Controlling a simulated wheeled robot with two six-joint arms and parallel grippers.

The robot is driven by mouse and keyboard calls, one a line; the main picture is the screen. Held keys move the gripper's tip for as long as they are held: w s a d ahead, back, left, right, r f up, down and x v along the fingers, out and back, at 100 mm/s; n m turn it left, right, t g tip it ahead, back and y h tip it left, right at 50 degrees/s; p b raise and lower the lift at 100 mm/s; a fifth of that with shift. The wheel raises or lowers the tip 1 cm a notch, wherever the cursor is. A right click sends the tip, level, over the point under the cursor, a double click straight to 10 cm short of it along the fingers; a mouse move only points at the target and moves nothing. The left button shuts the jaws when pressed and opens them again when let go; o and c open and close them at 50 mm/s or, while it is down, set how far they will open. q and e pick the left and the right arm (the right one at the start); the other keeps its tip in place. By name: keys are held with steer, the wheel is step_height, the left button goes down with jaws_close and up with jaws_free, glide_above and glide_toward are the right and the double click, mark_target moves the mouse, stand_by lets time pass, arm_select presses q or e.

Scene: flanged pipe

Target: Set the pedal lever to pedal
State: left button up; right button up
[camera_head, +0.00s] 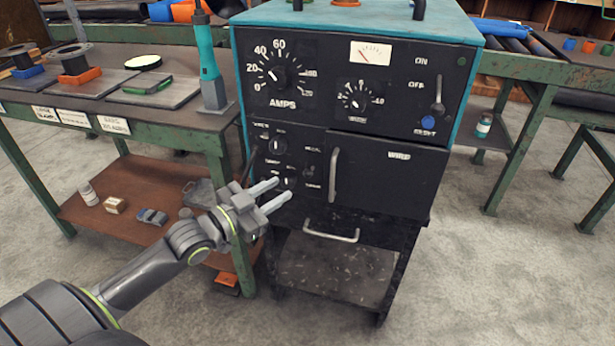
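The welding machine (345,20) has a black front panel and a teal casing. A small toggle lever (309,171) sits at the lower left of the panel, between a small label above, which seems to read pedal, and another label below. I cannot tell which label it points to. My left gripper (283,190) is just left of the lever and slightly below it. Its two pale fingers are spread apart with nothing between them. They partly cover the lower-left knobs (289,183). My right gripper is not in view.
A door with a curved handle (334,175) is right of the lever. The machine stands on a dark cart with a drawer handle (331,235). A green-framed bench (190,125) stands close on the left, with a teal torch (207,62) on it. Another bench (545,75) stands right.

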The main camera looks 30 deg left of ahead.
mark_target(304, 173)
arm_select(q)
steer(key=shift+b+x, duration=1.2)
steer(key=shift+x, duration=3.6)
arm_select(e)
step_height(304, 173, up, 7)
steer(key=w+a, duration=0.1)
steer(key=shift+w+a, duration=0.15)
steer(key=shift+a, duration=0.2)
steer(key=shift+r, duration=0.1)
arm_select(q)
jaws_close()
steer(key=g+p, duration=0.1)
steer(key=p, duration=0.2)
steer(key=shift+w+r+n, duration=0.1)
steer(key=shift+r+n, duration=0.2)
steer(key=shift+r, duration=0.05)
steer(key=shift+p, duration=0.35)
steer(key=shift+f, duration=0.1)
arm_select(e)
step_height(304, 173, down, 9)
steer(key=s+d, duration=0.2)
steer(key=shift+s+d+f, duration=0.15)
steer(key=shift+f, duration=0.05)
